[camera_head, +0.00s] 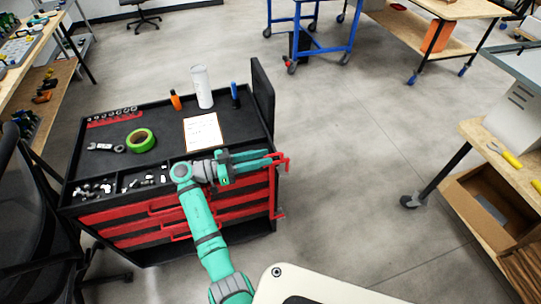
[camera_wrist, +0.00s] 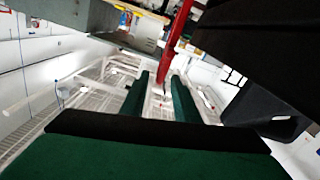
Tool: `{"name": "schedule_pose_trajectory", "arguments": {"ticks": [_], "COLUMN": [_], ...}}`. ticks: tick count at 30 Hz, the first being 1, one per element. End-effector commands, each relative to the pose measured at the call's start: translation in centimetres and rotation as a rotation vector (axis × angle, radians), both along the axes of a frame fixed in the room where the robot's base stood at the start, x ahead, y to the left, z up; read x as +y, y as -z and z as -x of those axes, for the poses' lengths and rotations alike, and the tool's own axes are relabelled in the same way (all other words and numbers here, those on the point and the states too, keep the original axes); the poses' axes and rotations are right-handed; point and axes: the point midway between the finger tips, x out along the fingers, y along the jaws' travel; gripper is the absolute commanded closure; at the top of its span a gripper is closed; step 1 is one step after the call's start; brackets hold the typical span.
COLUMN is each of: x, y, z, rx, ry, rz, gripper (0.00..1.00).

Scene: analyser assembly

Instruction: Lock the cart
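The cart (camera_head: 160,208) is a black tool cart with red drawers, standing left of centre in the head view. A red upright bar (camera_head: 279,195) with bracket-like ends runs down its front right corner. My gripper (camera_head: 270,158) is at the upper part of this bar, just above the cart's right front edge.
On the cart top are a white cylinder (camera_head: 202,87), green tape (camera_head: 140,140), a paper sheet (camera_head: 202,132) and a wrench (camera_head: 105,147). A black panel (camera_head: 262,95) rises at its right side. A wooden workbench (camera_head: 510,165) stands at right. The floor between is clear.

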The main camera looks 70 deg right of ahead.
Motion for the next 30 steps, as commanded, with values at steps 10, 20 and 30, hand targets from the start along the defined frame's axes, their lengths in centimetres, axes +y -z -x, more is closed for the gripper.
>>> {"name": "schedule_pose_trajectory", "arguments": {"ticks": [10, 20, 30], "x": [3.0, 3.5, 3.5], "y": [0.0, 0.1, 0.1], "z": [-4.2, -4.7, -4.7], "rx": [0.000, 0.000, 0.000], "ry": [0.005, 0.006, 0.006], "rz": [-0.001, -0.001, -0.001], "gripper": [0.72, 0.72, 0.72]}}
